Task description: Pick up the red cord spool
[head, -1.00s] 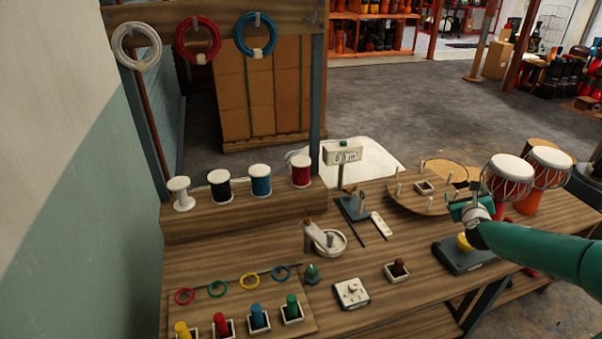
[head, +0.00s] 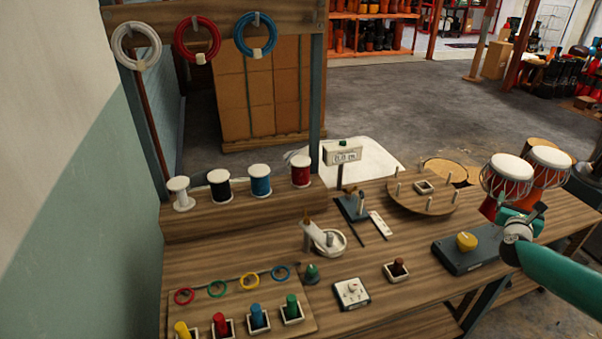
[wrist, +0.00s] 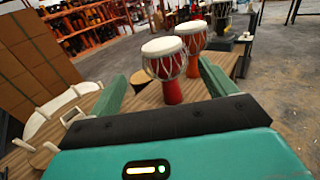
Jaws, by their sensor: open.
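The red cord spool (head: 301,171) stands upright at the right end of a row of spools on the raised wooden shelf at the back left of the bench. It has white end flanges. My gripper (head: 519,212) is far to the right of it, over the right part of the bench near the drums. In the wrist view my gripper (wrist: 165,88) shows two green fingers spread wide apart, with nothing held between them. The red spool is not visible in the wrist view.
White (head: 180,193), black (head: 220,185) and blue (head: 260,180) spools stand left of the red one. A display post (head: 342,155) rises to its right. A pegged round board (head: 423,198), yellow-knobbed box (head: 467,250) and goblet drums (head: 506,178) occupy the right. Coloured cord coils (head: 198,38) hang above.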

